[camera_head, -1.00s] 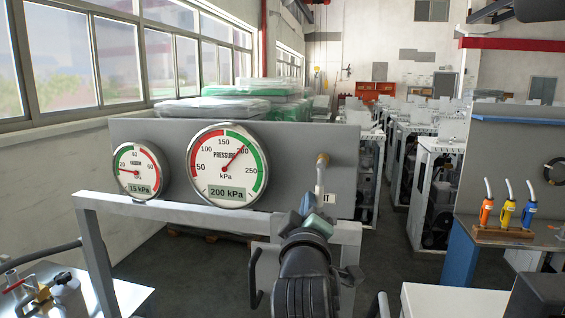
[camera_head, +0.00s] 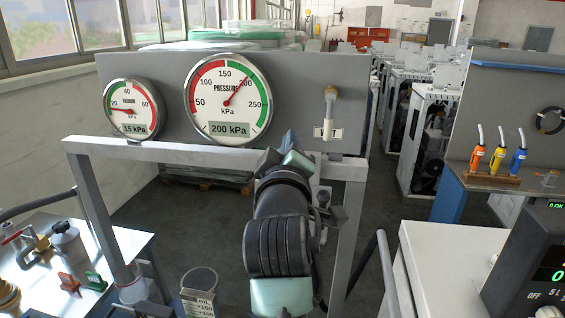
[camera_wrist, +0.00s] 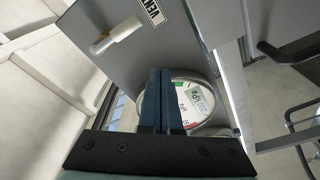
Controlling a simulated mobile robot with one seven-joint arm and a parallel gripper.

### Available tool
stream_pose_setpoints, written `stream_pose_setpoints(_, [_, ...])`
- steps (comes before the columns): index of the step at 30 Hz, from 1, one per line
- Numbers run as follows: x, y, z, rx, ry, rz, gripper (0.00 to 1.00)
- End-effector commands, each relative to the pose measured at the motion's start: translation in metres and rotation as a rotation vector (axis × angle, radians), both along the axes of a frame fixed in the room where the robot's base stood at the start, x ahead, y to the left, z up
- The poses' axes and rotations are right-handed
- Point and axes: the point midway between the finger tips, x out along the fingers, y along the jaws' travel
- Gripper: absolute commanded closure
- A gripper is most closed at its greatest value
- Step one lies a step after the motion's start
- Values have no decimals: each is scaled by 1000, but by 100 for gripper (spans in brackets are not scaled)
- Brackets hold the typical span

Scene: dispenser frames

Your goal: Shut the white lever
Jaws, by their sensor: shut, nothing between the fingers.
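The white lever (camera_head: 329,108) is on the grey panel, right of the large pressure gauge. Its beige knob is at the top and its white stem runs down to a label. The wrist view shows the lever (camera_wrist: 117,35) at the upper left, with the label reading "VEN" beside it, cut off. My gripper (camera_head: 290,142) is shut and empty, left of and below the lever in the head view. In the wrist view my gripper (camera_wrist: 160,72) has its dark blue fingers together, pointing toward the panel and clear of the lever in the picture.
The large gauge (camera_head: 228,100) reads 200 kPa and the small vacuum gauge (camera_head: 131,107) reads 15 kPa. A metal frame bar (camera_head: 150,151) crosses before the panel. A steel table (camera_head: 120,250) at the lower left holds red and green handles. A white cabinet (camera_head: 450,255) stands right.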

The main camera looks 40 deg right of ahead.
Motion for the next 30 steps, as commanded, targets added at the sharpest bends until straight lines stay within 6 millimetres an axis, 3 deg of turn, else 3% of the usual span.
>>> stream_pose_setpoints(6, [-28, 25, -3, -2, -2, 1, 100])
stream_pose_setpoints(12, [-42, 38, -1, -1, -1, 1, 100])
stream_pose_setpoints(30, [-46, 40, 0, 0, 0, 0, 100])
